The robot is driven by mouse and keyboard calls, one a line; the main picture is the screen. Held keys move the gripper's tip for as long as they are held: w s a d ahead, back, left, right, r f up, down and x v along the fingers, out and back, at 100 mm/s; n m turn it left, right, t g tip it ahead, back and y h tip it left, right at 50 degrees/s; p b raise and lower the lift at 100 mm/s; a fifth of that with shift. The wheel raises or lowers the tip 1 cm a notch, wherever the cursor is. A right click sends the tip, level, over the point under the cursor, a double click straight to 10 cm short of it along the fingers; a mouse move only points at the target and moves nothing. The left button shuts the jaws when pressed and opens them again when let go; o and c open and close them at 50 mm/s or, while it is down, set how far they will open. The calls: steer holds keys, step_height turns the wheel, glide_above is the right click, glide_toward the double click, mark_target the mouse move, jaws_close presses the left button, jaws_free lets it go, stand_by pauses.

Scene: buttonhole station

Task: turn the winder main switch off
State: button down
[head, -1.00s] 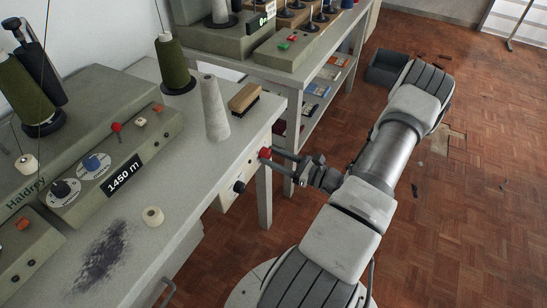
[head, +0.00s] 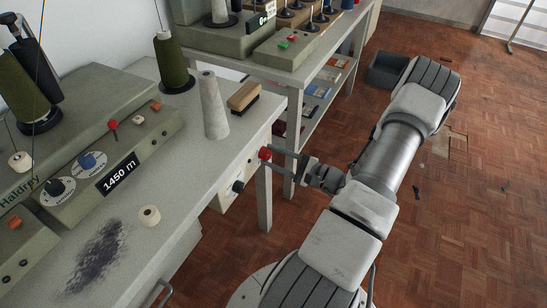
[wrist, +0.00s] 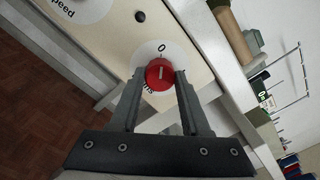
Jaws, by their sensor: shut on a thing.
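The winder main switch is a red round knob (wrist: 159,73) with a short white mark, on a white round plate (wrist: 145,55) with a 0 and a partly hidden word. The head view shows the knob (head: 264,153) on the pale front panel of the grey bench. My gripper (wrist: 160,78) is shut on the knob, with one finger on each side. In the head view my gripper (head: 272,156) reaches the panel from the right. I cannot tell exactly which label the white mark points to.
A dark speed knob (head: 238,187) is on the same panel, near the red one. The parquet floor to the right is mostly clear.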

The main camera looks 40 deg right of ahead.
stand_by(0.3)
steer(key=shift+c, duration=1.8)
jaws_free()
steer(key=shift+s, duration=0.1)
steer(key=p+v, duration=0.2)
steer(key=v, duration=1.5)
steer(key=shift+p, duration=0.3)
steer(key=shift+s, duration=0.15)
